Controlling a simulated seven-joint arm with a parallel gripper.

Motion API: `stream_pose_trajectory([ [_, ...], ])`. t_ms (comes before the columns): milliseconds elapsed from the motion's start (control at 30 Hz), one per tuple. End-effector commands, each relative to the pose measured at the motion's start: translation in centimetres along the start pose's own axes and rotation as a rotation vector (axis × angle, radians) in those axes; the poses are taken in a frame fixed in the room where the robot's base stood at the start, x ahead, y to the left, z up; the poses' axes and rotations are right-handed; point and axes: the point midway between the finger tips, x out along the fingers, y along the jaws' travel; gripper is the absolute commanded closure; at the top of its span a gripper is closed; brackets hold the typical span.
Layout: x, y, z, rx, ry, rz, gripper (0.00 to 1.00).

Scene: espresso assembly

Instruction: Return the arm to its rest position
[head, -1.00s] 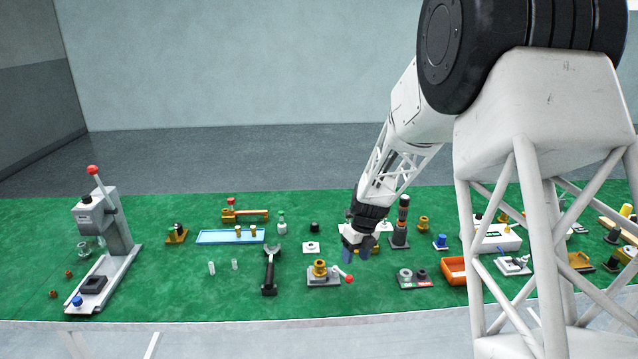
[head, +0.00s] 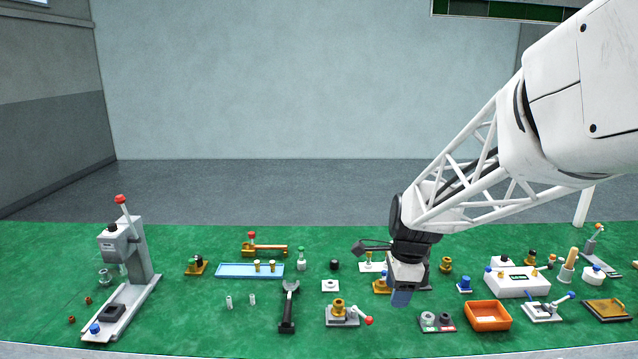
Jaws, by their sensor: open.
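My arm reaches in from the upper right of the head view, its white lattice link slanting down to the left. My gripper (head: 402,297) points down over the right-middle part of the green table (head: 180,325). It is open and I see nothing held in it. It hangs above the surface, left of the orange tray and behind the dark plate with round fittings in the picture. The gripper and wrist hide part of a brass-coloured piece (head: 381,285) and some dark items behind them.
A lever press (head: 130,262) stands at the left. A blue tray (head: 236,271), a black-handled tool (head: 287,310), a fixture with a red-knobbed lever (head: 343,316), an orange tray (head: 488,317) and a white box (head: 517,282) stand across the table.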

Motion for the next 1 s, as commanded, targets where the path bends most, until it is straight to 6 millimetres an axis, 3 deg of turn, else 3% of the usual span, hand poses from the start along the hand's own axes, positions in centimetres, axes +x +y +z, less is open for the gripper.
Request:
stream_pose_trajectory([
  [200,-3.0,5.0,0.0,-0.292,0.024,-0.033,0.46],
  [500,-5.8,11.7,-0.2,-0.695,0.074,-0.064,0.46],
  [1000,-7.8,22.8,-0.8,-1.346,0.186,-0.074,0.46],
])
